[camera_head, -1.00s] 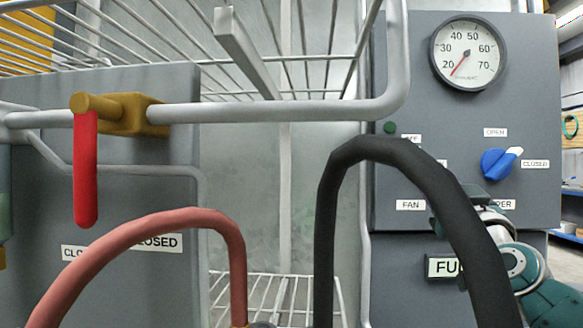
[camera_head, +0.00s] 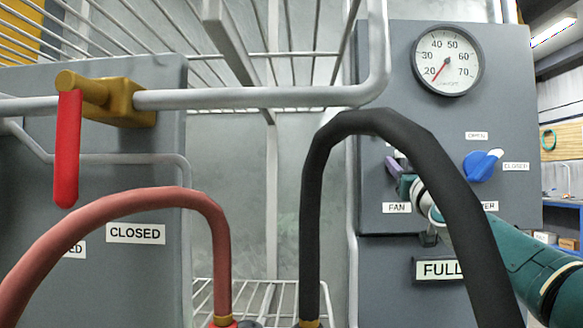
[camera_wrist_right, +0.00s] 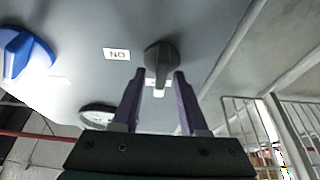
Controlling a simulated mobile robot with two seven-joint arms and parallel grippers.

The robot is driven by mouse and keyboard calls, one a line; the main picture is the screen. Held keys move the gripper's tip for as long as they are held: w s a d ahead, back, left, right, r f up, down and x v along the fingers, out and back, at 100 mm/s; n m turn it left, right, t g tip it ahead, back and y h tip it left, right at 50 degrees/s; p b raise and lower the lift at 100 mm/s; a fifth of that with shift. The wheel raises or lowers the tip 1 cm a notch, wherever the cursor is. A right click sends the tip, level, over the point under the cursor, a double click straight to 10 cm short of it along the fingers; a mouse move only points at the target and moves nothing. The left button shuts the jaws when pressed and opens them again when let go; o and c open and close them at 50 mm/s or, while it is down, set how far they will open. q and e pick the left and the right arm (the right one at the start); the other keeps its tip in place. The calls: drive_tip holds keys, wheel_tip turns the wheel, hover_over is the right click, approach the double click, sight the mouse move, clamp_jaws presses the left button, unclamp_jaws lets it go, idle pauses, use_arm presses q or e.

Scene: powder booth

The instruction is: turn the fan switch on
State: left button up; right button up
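The fan switch (camera_wrist_right: 160,58) is a dark knob on the grey panel, seen in the right wrist view. Its white-tipped end points down in that picture, away from the ON label (camera_wrist_right: 117,54), toward a partly hidden label. My right gripper (camera_wrist_right: 159,74) is open, its two purple fingers reaching toward the knob, one tip on each side with gaps visible. In the head view my right gripper (camera_head: 396,172) is at the panel just above the FAN label (camera_head: 396,208), partly behind the black hose; the switch is hidden there. My left gripper is out of view.
A black hose (camera_head: 312,200) arches in front of my right arm. A blue damper knob (camera_head: 481,165) sits right of the gripper, below a gauge (camera_head: 447,59). A red-handled valve (camera_head: 67,150) and red hose (camera_head: 120,215) are at left.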

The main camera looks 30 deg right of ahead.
clamp_jaws()
idle(0.3)
